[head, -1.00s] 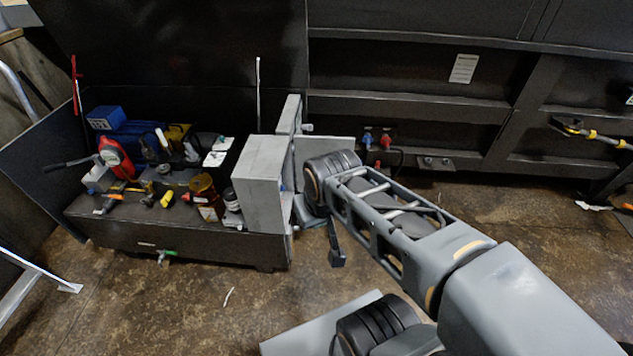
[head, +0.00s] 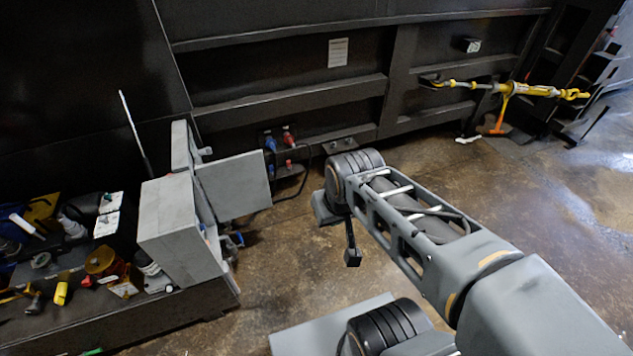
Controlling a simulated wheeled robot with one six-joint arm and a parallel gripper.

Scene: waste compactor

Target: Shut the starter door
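The starter is a grey metal box (head: 178,232) on the right end of the dark bench at left. Its flat grey door (head: 234,185) stands open, swung out to the right from the box. A further narrow grey panel (head: 180,146) stands upright behind the box. My arm reaches in from the lower right, and its elbow is to the right of the door, with a gap in the picture. A small dark part (head: 352,256) hangs below the elbow and may belong to my gripper. The fingers cannot be made out and are mostly hidden behind my arm.
The bench (head: 190,308) holds tools, bottles and jars left of the box. Blue and red plugs (head: 288,137) with a cable are on the dark wall behind the door. A yellow turnbuckle bar (head: 520,89) is at the upper right. Floor is clear between bench and arm, and at right.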

